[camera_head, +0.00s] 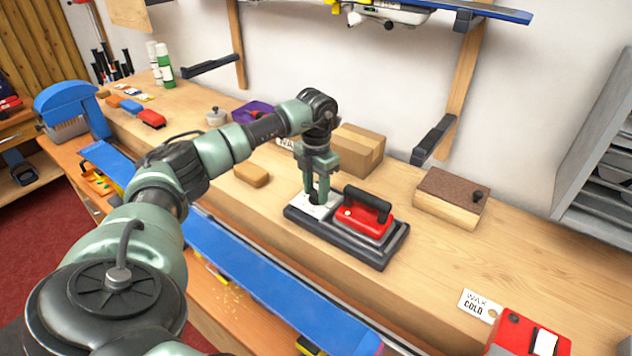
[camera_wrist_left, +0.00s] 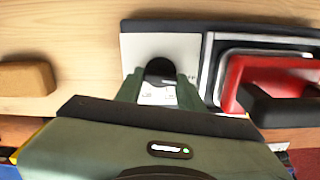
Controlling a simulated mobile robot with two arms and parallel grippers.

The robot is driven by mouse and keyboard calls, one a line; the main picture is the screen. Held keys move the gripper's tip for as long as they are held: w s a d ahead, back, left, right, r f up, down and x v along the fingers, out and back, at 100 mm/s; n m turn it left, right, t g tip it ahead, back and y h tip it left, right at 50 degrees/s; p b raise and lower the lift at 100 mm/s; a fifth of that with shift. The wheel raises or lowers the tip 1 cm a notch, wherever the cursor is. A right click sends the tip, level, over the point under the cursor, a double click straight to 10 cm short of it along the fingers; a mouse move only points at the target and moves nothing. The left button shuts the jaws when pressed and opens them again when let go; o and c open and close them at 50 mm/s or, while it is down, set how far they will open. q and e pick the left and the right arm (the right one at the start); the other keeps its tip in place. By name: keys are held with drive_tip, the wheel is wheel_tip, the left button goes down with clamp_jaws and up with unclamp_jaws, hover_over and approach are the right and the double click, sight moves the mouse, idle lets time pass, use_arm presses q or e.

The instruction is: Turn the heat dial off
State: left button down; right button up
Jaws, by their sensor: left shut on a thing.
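The heat dial (camera_wrist_left: 160,68) is a round black knob on a white plate (camera_wrist_left: 135,48) at one end of a dark base. My left gripper (camera_head: 317,192) reaches down onto it from above. In the wrist view the left gripper (camera_wrist_left: 160,88) has a green finger on each side of the dial and is shut on it. In the head view the gripper mostly hides the dial. A red iron with a black handle (camera_head: 364,213) rests on the same base (camera_head: 378,255). My right gripper is out of view.
A tan block (camera_head: 251,174) lies left of the base. A cardboard box (camera_head: 357,150) stands behind it, and a brown-topped wooden block (camera_head: 451,197) to the right. A "WAX COLD" card (camera_head: 479,304) lies near a red device (camera_head: 525,335). Bench between them is clear.

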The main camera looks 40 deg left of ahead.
sight(315, 192)
use_arm(q)
drive_tip(key=c, duration=0.9)
unclamp_jaws()
wheel_tip(315, 192, up, 8)
drive_tip(key=shift+f+b, duration=0.1)
drive_tip(key=shift+b, duration=0.8)
drive_tip(key=shift+a, duration=0.1)
